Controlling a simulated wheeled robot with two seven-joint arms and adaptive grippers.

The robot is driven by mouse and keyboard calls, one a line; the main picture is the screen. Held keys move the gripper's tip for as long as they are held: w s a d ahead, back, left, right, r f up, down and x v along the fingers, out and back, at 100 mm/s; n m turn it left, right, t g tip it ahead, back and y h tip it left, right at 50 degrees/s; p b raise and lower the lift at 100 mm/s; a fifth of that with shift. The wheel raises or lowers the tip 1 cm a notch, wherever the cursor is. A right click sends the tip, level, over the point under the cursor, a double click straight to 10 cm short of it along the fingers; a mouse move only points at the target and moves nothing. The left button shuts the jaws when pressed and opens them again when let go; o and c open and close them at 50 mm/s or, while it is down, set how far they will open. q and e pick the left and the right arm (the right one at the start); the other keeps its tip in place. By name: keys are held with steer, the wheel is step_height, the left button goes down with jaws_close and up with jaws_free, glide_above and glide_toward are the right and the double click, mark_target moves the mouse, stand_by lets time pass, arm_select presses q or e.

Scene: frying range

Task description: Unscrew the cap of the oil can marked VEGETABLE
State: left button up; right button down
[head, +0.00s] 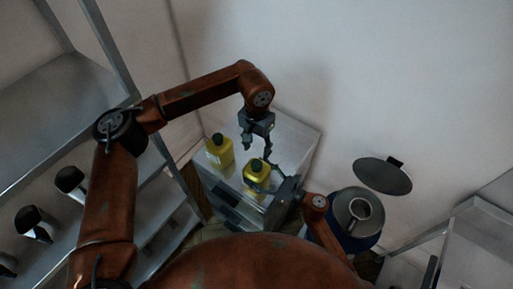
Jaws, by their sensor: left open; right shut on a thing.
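Two yellow oil cans with dark caps stand on a metal table (296,132). The rear-left can (222,156) stands apart from both grippers. The nearer can (252,184) is beside my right gripper (272,180), which is shut on it from the right. Its dark cap (257,165) is on top. My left gripper (257,148) is open, pointing down above the nearer can, apart from its cap. The can labels are too small to read, so I cannot tell which is marked VEGETABLE.
A round pot (345,213) with a dark blue body stands right of the table, with a dark round lid (383,175) behind it. Metal shelves (50,100) with dark-and-light items fill the left. A wall closes the back. Another metal rack (470,235) is at right.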

mark_target(256, 164)
arm_select(q)
steer(key=shift+f+m, duration=0.25)
steer(key=shift+m, duration=0.15)
step_height(256, 164, down, 8)
steer(key=shift+r, duration=0.25)
steer(key=shift+c, duration=0.6)
